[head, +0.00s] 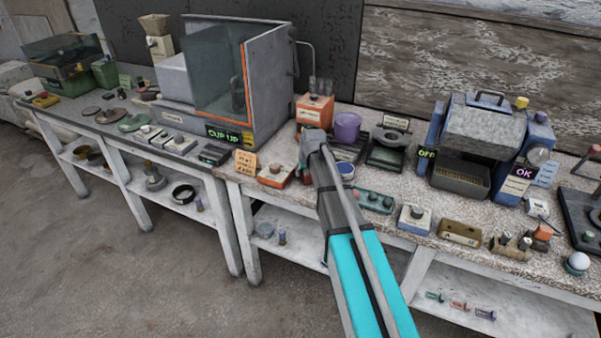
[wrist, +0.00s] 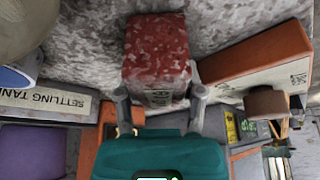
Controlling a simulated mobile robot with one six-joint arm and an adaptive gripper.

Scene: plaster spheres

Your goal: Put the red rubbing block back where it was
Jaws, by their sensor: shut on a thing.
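The red rubbing block (wrist: 157,48), dark red and speckled with a printed mark at its near end, shows in the wrist view. My gripper (wrist: 160,95) is shut on that near end, with one finger on each side. The speckled grey bench top (wrist: 225,22) lies behind the block; I cannot tell whether the block touches it. The block is not clearly visible there.
The orange box (head: 275,175) is close by, also in the wrist view (wrist: 255,62). A glass-fronted cabinet (head: 215,70) stands left, a blue machine (head: 485,140) right.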

